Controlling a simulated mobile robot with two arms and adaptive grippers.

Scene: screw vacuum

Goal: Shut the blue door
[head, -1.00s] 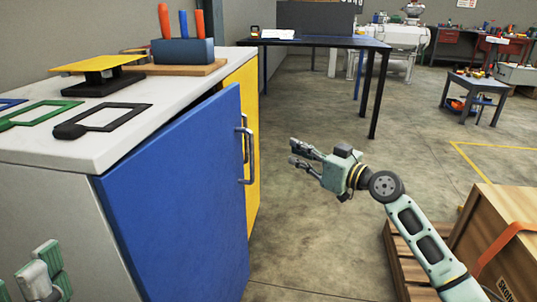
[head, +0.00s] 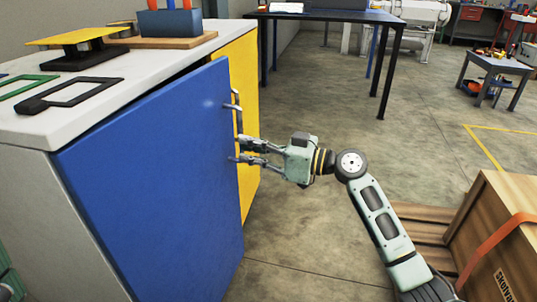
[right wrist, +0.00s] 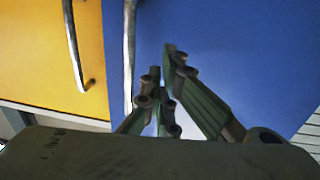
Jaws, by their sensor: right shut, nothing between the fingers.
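The blue door (head: 155,175) of the white-topped cabinet stands ajar in the head view. Its free right edge is swung out from the cabinet front, and a dark gap shows under the worktop. Its grey handle (head: 236,108) is near that edge and also shows in the right wrist view (right wrist: 129,50). My right gripper (head: 238,151) is at the door's free edge, just below the handle, with its fingers pointing left. The fingers are shut and empty, in front of the blue panel (right wrist: 235,55) in the right wrist view. I cannot tell whether they touch it.
A yellow door (head: 238,70) with its own handle (right wrist: 74,45) is beside the blue one. A scale (head: 75,45) and flat frames (head: 70,95) lie on the worktop. A dark table (head: 330,15) stands behind. A wooden crate (head: 500,235) is at right. Floor between is clear.

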